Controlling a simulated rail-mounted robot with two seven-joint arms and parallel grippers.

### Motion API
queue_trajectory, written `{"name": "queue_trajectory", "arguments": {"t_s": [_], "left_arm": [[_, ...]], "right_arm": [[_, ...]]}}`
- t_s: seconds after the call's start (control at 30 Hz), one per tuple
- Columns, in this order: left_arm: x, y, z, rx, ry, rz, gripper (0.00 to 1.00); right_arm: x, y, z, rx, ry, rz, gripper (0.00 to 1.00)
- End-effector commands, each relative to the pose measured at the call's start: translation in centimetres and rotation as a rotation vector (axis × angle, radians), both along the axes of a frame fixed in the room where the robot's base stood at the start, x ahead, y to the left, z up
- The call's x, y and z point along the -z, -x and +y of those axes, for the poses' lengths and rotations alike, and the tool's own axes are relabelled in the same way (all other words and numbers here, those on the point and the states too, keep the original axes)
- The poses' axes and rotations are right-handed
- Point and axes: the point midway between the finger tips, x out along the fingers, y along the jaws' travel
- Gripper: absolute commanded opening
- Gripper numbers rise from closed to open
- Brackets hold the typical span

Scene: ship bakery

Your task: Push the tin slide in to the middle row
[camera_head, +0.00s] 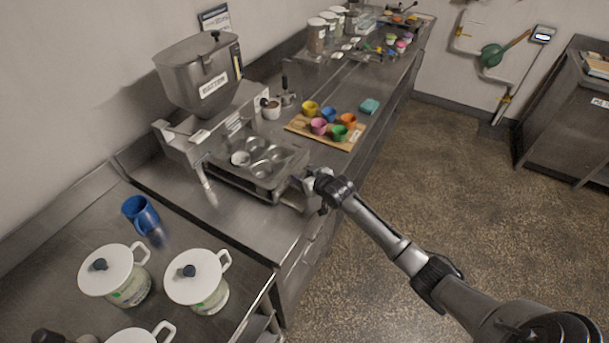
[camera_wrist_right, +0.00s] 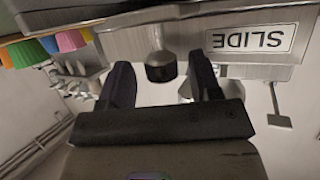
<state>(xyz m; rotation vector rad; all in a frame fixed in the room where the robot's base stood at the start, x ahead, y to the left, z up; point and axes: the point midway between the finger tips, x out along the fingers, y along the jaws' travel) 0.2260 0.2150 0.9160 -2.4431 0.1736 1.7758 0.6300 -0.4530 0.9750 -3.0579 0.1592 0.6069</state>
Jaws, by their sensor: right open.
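The tin slide (camera_head: 232,176) is a grey metal tray under the batter hopper (camera_head: 195,80), with several round cups showing in it. One cup (camera_head: 240,158) at its left side looks paler than the others. My right gripper (camera_head: 312,181) is at the slide's right front side. In the right wrist view, the open fingers (camera_wrist_right: 160,62) stand on either side of a dark round knob (camera_wrist_right: 160,67), below a metal face with a SLIDE label (camera_wrist_right: 249,39). I cannot tell whether they touch the knob. My left gripper is not in view.
A wooden board (camera_head: 299,127) with several coloured cups lies behind the slide, with a teal block (camera_head: 370,106) beside it. The floor (camera_head: 440,150) right of the counter is clear.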

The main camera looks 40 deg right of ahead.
Motion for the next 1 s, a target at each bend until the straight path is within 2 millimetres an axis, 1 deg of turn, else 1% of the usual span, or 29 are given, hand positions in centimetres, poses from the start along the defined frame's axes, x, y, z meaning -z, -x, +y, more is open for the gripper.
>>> {"name": "queue_trajectory", "arguments": {"t_s": [0.17, 0.27, 0.37, 0.7, 0.9, 1.0], "left_arm": [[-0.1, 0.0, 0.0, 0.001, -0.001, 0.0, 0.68], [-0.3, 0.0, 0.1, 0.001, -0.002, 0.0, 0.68], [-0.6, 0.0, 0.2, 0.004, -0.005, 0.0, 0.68], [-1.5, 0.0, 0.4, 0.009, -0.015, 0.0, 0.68], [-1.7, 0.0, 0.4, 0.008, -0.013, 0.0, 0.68], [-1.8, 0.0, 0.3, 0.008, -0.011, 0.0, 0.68]], "right_arm": [[-0.1, 0.3, 0.0, 0.0, 0.0, 0.0, 0.58], [-0.4, 1.1, 0.1, -0.001, 0.0, 0.001, 0.58], [-1.0, 2.5, 0.3, -0.001, 0.002, 0.001, 0.58], [-3.5, 8.6, 0.9, 0.0, 0.001, 0.001, 0.58], [-4.6, 11.1, 1.1, 0.0, 0.001, 0.0, 0.58], [-5.0, 11.9, 1.2, 0.0, 0.0, 0.001, 0.58]]}}
